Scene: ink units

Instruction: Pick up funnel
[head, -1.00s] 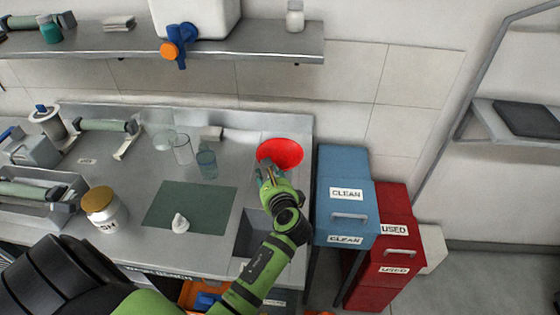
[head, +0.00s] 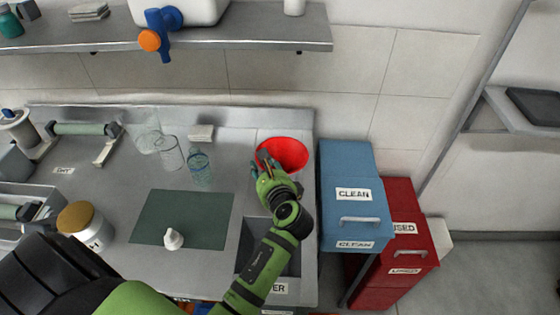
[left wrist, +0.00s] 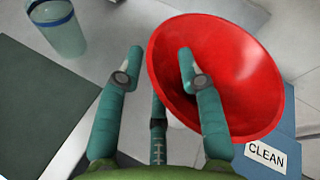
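The red funnel (head: 288,152) is at the back right of the steel bench, with its wide mouth up. In the left wrist view the funnel (left wrist: 238,72) fills the upper right, its spout mostly hidden. My left gripper (head: 263,162) is at the funnel's left front side. In the left wrist view the left gripper (left wrist: 161,62) has its fingers spread. One finger overlaps the funnel's bowl in the picture and another is outside its left rim. I cannot tell whether any finger touches it. My right gripper is not in view.
Clear glass vessels (head: 170,155) and a bluish beaker (head: 200,170) stand left of the gripper. A green mat (head: 180,222) lies in front. A sink basin (head: 283,262) is below the arm. Blue (head: 350,200) and red (head: 402,240) bins stand right of the bench.

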